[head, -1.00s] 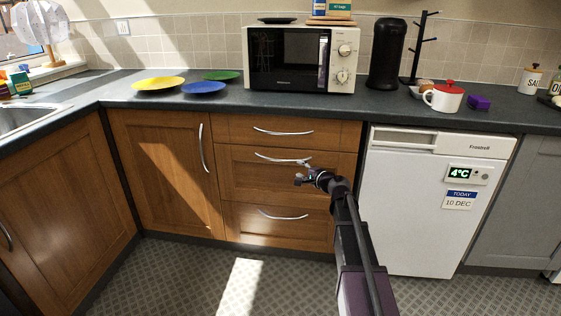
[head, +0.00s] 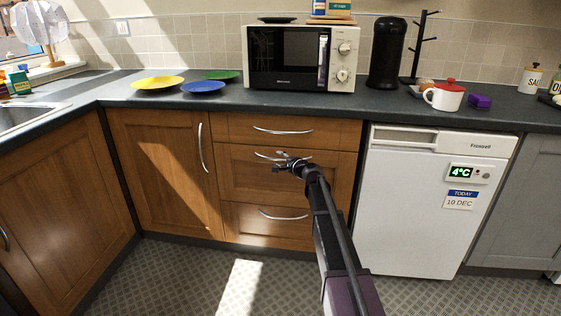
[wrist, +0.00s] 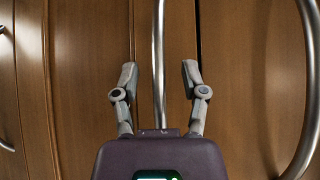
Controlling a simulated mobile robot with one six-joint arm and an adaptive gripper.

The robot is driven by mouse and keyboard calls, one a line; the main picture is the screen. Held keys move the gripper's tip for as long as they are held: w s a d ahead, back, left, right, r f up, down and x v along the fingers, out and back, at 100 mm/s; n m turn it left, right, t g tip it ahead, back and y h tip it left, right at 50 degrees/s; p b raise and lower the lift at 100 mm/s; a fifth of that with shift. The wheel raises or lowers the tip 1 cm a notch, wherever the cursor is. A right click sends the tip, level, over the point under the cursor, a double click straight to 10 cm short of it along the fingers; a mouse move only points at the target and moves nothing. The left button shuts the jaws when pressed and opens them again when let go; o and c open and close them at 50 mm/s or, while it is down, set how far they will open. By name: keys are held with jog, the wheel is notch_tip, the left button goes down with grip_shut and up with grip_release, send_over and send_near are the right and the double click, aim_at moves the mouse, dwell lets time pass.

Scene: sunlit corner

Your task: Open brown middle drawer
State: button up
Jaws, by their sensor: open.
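The brown middle drawer (head: 240,180) is in the wooden unit under the microwave, its front flush with the unit. Its curved metal handle (head: 264,156) is partly covered by my gripper (head: 282,163) in the head view. In the wrist view the drawer front (wrist: 90,60) looks turned sideways, and the handle (wrist: 158,60) runs upright between the two fingers of my gripper (wrist: 159,75). The fingers are open, one on each side of the handle, with a visible gap on both sides. Contact with the handle is not seen.
The top drawer (head: 235,130) and bottom drawer (head: 240,220) sit above and below, both with metal handles. A wooden cupboard door (head: 165,170) is to the left and a white fridge (head: 430,210) to the right. The patterned floor (head: 180,275) in front is clear.

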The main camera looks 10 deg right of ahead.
jog(key=shift+w+a, duration=0.15)
jog(key=shift+w, duration=0.15)
grip_shut()
jog(key=shift+s, duration=0.1)
